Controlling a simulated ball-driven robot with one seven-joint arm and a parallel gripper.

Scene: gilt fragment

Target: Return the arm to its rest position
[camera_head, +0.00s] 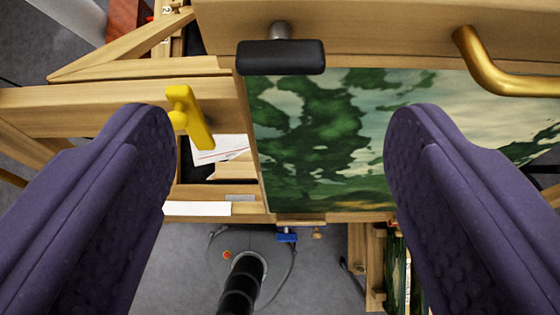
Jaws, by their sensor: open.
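My gripper (280,150) shows as two purple padded fingers, one at the left and one at the right of the view. The fingers are wide apart and nothing is held between them. Beyond the gap is a green and cream painting (320,145) set against a wooden frame. The view does not show the rest of my arm, so its posture cannot be told.
A wooden easel-like structure (90,110) carries a yellow handle (190,115), a black knob (281,57) and a brass hook (490,70). Below, a grey round device (222,262) with a black hose (242,285) stands on the grey floor (175,275).

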